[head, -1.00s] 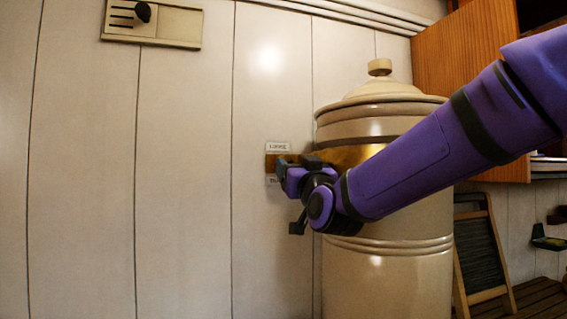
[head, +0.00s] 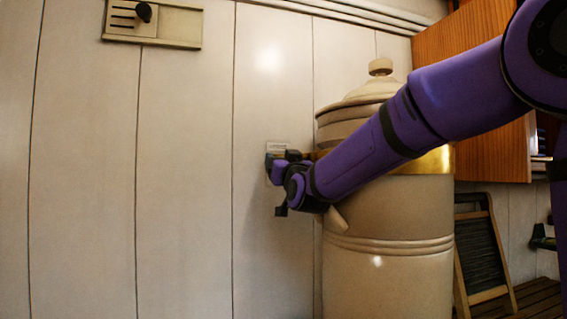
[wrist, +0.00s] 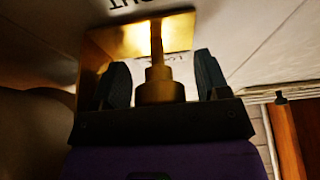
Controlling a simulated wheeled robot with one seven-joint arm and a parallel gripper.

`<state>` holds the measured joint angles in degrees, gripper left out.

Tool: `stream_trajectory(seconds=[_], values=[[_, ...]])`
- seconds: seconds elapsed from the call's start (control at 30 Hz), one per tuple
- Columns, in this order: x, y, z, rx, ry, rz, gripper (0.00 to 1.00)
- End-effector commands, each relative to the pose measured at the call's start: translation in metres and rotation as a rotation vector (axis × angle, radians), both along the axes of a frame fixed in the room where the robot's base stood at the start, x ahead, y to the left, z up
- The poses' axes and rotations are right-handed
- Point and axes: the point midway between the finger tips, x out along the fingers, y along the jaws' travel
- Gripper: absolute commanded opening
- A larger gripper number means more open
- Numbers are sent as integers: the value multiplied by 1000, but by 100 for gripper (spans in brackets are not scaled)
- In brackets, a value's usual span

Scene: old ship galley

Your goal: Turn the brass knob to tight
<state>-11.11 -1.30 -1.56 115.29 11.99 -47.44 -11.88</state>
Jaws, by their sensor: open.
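The brass knob (wrist: 158,90) shows in the wrist view, with a round base and a narrower stem reaching to a shiny brass plate (wrist: 120,42) on the white wall. My gripper (wrist: 162,74) is open, with one dark finger on each side of the knob and a visible gap at both sides. In the head view my gripper (head: 281,163) is against the wall just left of the big canister and hides the knob and most of the plate. A small white label (head: 278,146) shows just above it; its lettering is too small to read surely.
A tall cream canister (head: 388,215) with a brass band stands right beside the gripper, behind my forearm.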

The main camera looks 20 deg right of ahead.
Motion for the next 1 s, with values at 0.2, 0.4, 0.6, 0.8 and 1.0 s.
stream_trajectory(seconds=[0.2,0.4,0.6,0.8,1.0], values=[[0,0,0,0,0,0,36],[0,0,0,1,0,0,20],[0,0,0,36,1,0,20],[0,0,-1,140,1,1,20],[0,-1,-1,308,1,1,20]])
